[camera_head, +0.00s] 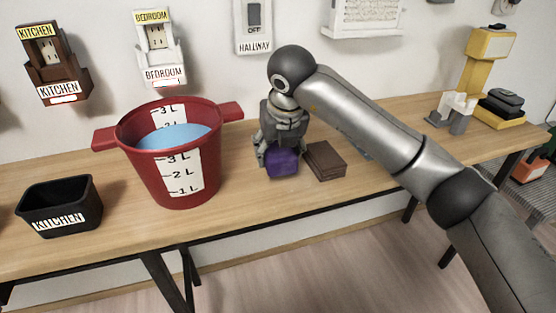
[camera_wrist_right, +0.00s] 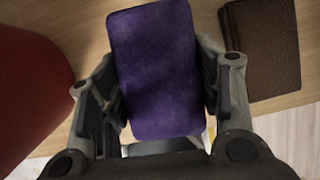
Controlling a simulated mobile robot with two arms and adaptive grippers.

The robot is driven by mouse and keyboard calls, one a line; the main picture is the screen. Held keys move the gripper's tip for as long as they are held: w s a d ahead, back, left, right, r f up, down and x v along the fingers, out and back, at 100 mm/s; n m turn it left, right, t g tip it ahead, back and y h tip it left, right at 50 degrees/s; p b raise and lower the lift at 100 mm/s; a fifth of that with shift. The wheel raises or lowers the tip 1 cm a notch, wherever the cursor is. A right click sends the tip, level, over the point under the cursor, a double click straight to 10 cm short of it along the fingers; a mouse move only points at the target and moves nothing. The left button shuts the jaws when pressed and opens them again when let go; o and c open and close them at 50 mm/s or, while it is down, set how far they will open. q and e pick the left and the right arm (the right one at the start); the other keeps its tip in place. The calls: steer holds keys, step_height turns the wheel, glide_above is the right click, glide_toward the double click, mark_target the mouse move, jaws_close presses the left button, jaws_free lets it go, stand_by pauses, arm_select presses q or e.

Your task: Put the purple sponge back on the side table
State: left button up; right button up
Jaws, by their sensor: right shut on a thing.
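The purple sponge (camera_head: 283,163) is between the fingers of my right gripper (camera_head: 276,158), at or just above the wooden table (camera_head: 225,200). In the right wrist view the sponge (camera_wrist_right: 156,70) fills the space between both fingers of the right gripper (camera_wrist_right: 160,100), which is shut on it. I cannot tell whether the sponge touches the tabletop. My left gripper is not in view.
A red bucket (camera_head: 180,188) of blue water stands close left of the sponge. A brown block (camera_head: 326,161) lies close right. A black bin (camera_head: 60,207) labelled KITCHEN is at the far left. A yellow device (camera_head: 484,62) stands at the back right.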

steer(key=x, duration=0.2)
steer(key=shift+s+d+f, duration=0.1)
steer(key=shift+f, duration=0.7)
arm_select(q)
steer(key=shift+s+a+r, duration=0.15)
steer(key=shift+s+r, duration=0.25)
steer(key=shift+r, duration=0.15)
arm_select(e)
steer(key=shift+f+b, duration=0.25)
steer(key=shift+b, duration=0.15)
steer(key=o, duration=1.1)
steer(key=shift+c, duration=0.2)
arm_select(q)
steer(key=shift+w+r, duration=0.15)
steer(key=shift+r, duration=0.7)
